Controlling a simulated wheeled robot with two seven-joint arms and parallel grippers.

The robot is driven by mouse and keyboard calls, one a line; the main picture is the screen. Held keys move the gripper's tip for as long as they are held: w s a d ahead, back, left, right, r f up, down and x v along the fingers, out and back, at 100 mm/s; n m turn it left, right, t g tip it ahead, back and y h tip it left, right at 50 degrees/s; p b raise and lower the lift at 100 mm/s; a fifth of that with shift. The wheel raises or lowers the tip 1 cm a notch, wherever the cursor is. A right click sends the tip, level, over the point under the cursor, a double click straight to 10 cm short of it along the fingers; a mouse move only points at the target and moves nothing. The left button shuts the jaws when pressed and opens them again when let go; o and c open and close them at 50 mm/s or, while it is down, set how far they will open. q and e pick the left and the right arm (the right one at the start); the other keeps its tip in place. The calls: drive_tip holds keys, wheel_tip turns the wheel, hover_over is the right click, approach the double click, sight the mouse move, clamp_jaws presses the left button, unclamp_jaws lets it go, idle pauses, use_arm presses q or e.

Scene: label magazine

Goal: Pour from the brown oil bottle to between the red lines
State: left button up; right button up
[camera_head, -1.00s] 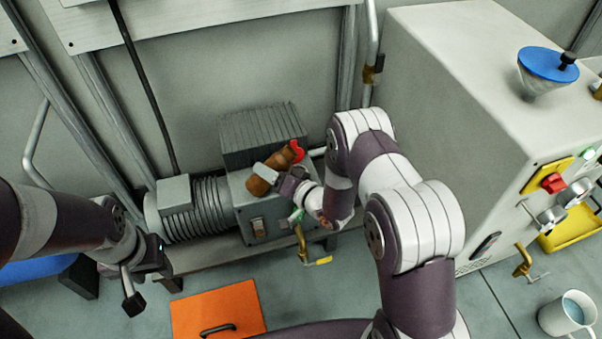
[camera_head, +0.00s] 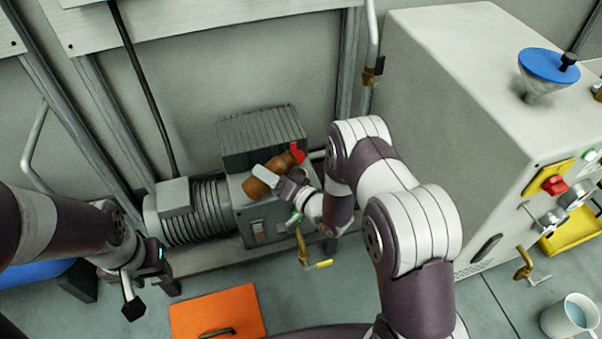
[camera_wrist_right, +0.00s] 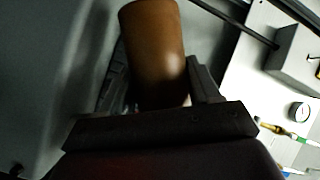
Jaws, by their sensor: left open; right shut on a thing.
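In the right wrist view the brown bottle (camera_wrist_right: 154,55) stands out between the dark fingers. No oil stream is visible, and I cannot make out the red lines. My left gripper (camera_head: 151,296) is open and empty at lower left, away from the bottle.
The pump (camera_head: 258,222) stands on a low bench by the wall, with a ribbed motor (camera_head: 205,208) at left. A brass valve (camera_head: 302,247) is at its right. An orange panel (camera_head: 218,309) lies in front.

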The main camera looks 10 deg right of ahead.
drive_tip(key=shift+a+f+m+t+y+b, duration=0.15)
drive_tip(key=shift+m+t+b, duration=0.15)
drive_tip(key=shift+m, duration=0.25)
drive_tip(key=shift+f+m+t+y+b, duration=0.15)
drive_tip(key=shift+m+t+b, duration=0.1)
drive_tip(key=shift+m, duration=0.3)
idle(1.6)
drive_tip(key=shift+r+m+t, duration=0.25)
drive_tip(key=shift+r+m, duration=0.45)
drive_tip(key=shift+m, duration=0.1)
idle(1.1)
idle(0.8)
